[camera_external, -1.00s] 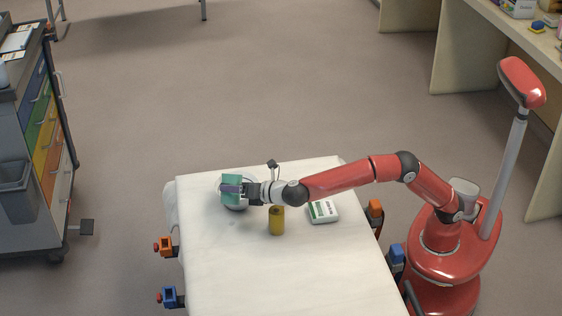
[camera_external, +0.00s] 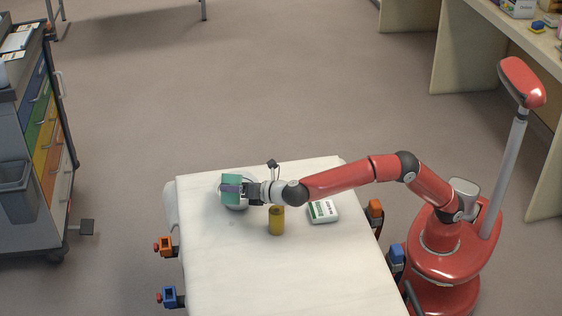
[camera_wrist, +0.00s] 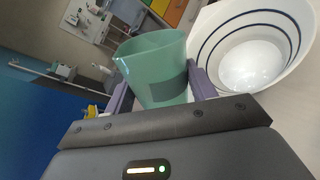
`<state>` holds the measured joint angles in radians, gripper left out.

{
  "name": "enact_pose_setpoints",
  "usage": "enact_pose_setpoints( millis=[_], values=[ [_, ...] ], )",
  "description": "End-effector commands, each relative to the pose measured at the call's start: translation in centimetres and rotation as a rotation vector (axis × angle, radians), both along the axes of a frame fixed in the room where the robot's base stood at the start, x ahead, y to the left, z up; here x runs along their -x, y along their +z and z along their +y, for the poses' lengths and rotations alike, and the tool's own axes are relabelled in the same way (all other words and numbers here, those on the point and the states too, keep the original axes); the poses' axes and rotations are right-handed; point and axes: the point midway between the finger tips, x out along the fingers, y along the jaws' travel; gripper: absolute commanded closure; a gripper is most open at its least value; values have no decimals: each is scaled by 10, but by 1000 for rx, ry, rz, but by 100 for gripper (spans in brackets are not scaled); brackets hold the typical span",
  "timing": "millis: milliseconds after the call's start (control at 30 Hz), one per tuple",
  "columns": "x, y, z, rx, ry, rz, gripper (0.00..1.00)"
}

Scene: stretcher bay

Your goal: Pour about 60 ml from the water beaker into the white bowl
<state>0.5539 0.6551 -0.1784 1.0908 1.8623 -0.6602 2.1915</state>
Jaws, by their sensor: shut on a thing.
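My gripper (camera_external: 236,188) is shut on the green beaker (camera_external: 231,179), near the far left of the white-covered stretcher. In the wrist view the beaker (camera_wrist: 155,55) sits between two purple fingers and leans relative to the surroundings; its water level is hidden. The white bowl (camera_external: 238,206) is partly hidden below the beaker in the outside view. In the wrist view the bowl (camera_wrist: 300,60), with blue rings inside, is to the beaker's right, and a pale shiny patch shows in its bottom, perhaps water. No falling stream can be made out.
A yellow cylinder (camera_external: 277,221) stands on the stretcher (camera_external: 290,275) just in front of my wrist. A white and green box (camera_external: 323,211) lies to its right under my arm. Orange and blue clamps line both edges. The stretcher's near part is clear.

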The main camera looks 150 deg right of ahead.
Motion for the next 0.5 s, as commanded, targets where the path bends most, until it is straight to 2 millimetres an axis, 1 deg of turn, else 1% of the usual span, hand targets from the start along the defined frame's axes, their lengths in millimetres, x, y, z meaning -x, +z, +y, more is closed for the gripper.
enact_pose_setpoints(
  millis=[333, 433, 500],
  values=[
    [-1, 1, 0, 8, 0, 15, 70],
    [-3, 5, 1, 39, 2, 76, 70],
    [-9, 3, 4, 68, 2, 133, 70]
  ],
)
